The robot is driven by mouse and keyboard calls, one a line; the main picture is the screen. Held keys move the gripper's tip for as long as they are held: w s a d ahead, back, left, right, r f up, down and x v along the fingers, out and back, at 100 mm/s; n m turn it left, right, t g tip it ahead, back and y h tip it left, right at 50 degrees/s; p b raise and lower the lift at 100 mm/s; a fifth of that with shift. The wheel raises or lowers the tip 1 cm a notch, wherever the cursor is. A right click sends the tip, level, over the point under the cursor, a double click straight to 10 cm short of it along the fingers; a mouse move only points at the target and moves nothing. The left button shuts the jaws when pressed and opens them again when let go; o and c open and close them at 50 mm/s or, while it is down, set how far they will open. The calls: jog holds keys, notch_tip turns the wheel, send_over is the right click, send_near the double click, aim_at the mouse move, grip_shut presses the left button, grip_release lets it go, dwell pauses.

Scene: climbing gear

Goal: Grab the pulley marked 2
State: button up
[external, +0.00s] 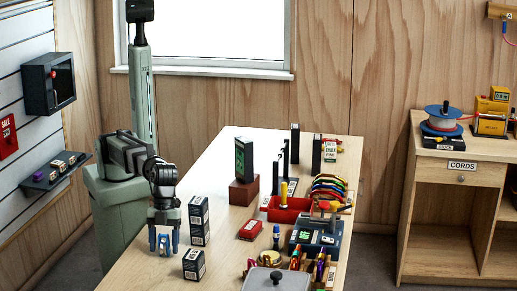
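My gripper (165,242) points down over the near left part of the table (225,215), its two blue-tipped fingers spread apart. A small blue, silver and yellowish item (164,246) shows between the fingers. It may be a pulley, but it is too small to tell, and I cannot tell whether the fingers touch it. I cannot read a 2 on anything in view.
Dark boxes (199,220) stand close right of my gripper, with another box (193,264) nearer the front. A red tray (286,208), coloured gear (328,188) and a grey-lidded container (276,281) crowd the right side. The table's back left is clear.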

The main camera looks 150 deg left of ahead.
jog(key=c, duration=1)
jog(key=shift+r, duration=0.1)
